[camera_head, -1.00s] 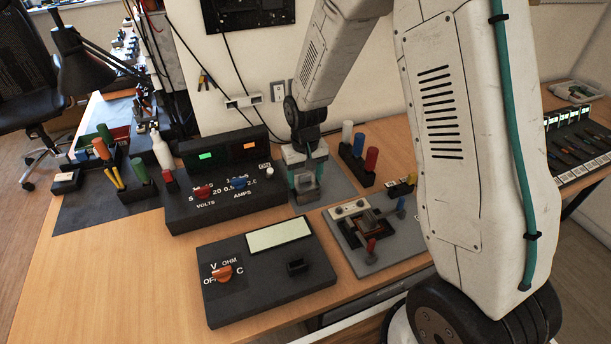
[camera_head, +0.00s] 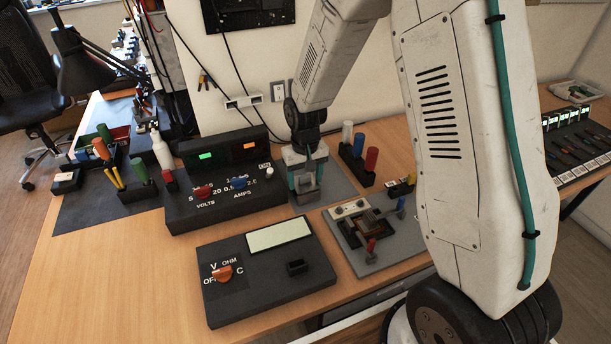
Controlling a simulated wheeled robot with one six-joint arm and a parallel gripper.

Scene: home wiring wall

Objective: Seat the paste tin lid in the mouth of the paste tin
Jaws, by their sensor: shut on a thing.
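My gripper (camera_head: 305,183) points down at the back of the wooden bench, just right of the black power supply. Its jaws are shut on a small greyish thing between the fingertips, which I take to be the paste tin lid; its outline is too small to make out. I cannot pick out the paste tin; it may be hidden behind or below my gripper. I cannot tell whether the lid touches anything beneath it.
The black power supply (camera_head: 222,200) stands close left of my gripper. A black meter (camera_head: 265,285) lies in front. A grey board with a fixture (camera_head: 350,245) is at front right. A rack with white, blue and red cylinders (camera_head: 358,165) stands to the right.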

